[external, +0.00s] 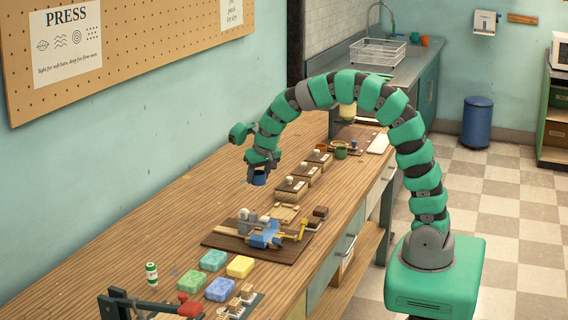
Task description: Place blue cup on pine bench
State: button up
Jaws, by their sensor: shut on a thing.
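The blue cup (259,177) hangs below my gripper (260,168), which is shut on it. My gripper points down, and the cup appears held over the wooden bench. The gap between the cup and the bench top is too small to tell. The pine bench (190,215) is the long striped wooden work surface along the left wall. The bench top left of the cup is bare. The fingers partly hide the cup's upper part.
Wooden soap boxes (291,189) stand in a row right of the cup. A dark board (222,241) with tools lies in front. Coloured soap bars (213,260) and a red-handled press (190,308) are nearer. A green cup (341,154) stands farther back.

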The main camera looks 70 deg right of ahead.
jog(key=s+a+n+y+p, duration=0.1)
jog(key=s+a+n+p, duration=0.2)
jog(key=a, duration=1.4)
jog(key=s+a+n+y, duration=0.1)
jog(key=s+a+n, duration=0.3)
jog(key=a, duration=1.2)
jog(key=shift+t, duration=0.4)
jog(key=f, duration=0.4)
jog(key=shift+w+a+f, duration=0.1)
jog(key=shift+w, duration=0.1)
jog(key=shift+f, duration=0.45)
send_over(174, 261)
jog(key=s, duration=0.2)
jog(key=shift+x, duration=0.85)
jog(key=shift+a+f, duration=0.15)
jog(key=shift+f, duration=1.55)
jog(key=o, duration=1)
jog(key=shift+f, duration=0.1)
